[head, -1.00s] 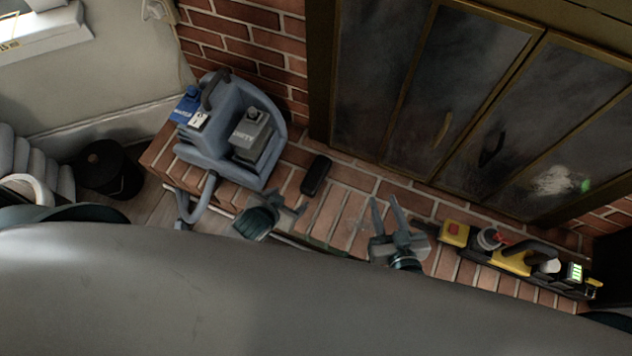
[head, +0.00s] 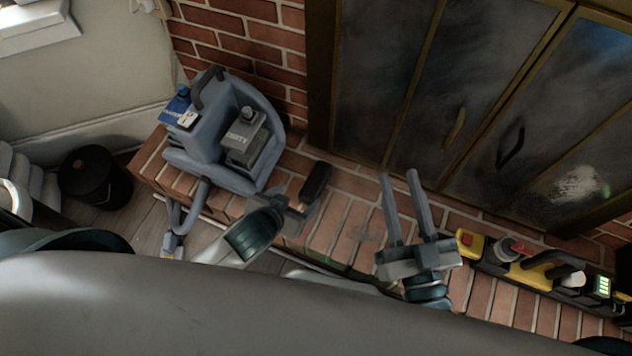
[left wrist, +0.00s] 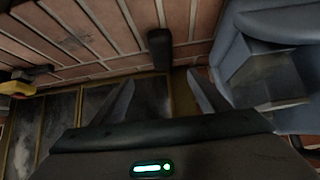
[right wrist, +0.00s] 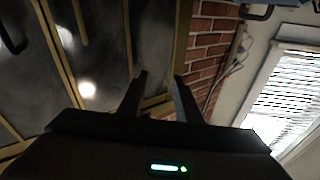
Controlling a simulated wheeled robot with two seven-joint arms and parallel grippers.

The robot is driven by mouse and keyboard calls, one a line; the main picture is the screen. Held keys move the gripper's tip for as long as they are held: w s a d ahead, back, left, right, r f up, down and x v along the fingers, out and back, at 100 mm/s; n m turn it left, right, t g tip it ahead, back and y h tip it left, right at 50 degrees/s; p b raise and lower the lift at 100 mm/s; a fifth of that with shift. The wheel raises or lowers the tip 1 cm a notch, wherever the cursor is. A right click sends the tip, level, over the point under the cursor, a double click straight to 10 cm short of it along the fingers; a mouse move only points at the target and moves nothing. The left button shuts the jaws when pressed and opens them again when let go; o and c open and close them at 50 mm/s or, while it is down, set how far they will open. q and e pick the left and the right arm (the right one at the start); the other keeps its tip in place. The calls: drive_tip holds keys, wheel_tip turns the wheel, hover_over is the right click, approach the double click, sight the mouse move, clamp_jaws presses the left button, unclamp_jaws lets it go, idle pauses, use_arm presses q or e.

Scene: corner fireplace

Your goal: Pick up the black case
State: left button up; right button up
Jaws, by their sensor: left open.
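The black case (head: 316,182) is a small dark oblong lying on the brick hearth, right of the blue-grey machine. It also shows in the left wrist view (left wrist: 160,49), beyond and between the fingertips. My left gripper (head: 304,204) is at the near end of the case in the head view, its fingers partly hidden. In the left wrist view (left wrist: 162,82) its two fingers are apart with nothing between them. My right gripper (head: 400,176) is open and empty above the hearth, right of the case, with fingers toward the glass doors. It shows open in the right wrist view (right wrist: 160,76).
The blue-grey machine (head: 209,145) with a hose stands left of the case. A yellow and black tool (head: 535,272) lies on the hearth at right. Glass doors (head: 400,80) and a brick wall stand behind. A black bin (head: 95,178) is at left.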

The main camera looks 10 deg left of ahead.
use_arm(q)
drive_tip(key=x, duration=0.2)
drive_tip(key=b, duration=0.3)
approach(317, 181)
drive_tip(key=shift+w+f, duration=0.25)
drive_tip(key=shift+f, duration=0.05)
drive_tip(key=b+x, duration=0.1)
drive_tip(key=x, duration=0.2)
drive_tip(key=shift+w+d+f, duration=0.1)
drive_tip(key=shift+w+f, duration=0.15)
drive_tip(key=shift+f, duration=0.05)
drive_tip(key=shift+w+d+f, duration=0.1)
drive_tip(key=shift+w+f, duration=0.1)
drive_tip(key=shift+w, duration=0.05)
use_arm(e)
drive_tip(key=s+d+r+t+y, duration=0.2)
drive_tip(key=r+t, duration=0.5)
drive_tip(key=r, duration=0.4)
drive_tip(key=shift+s+d+r+t, duration=0.2)
drive_tip(key=shift+s+t, duration=0.2)
drive_tip(key=shift+s, duration=0.15)
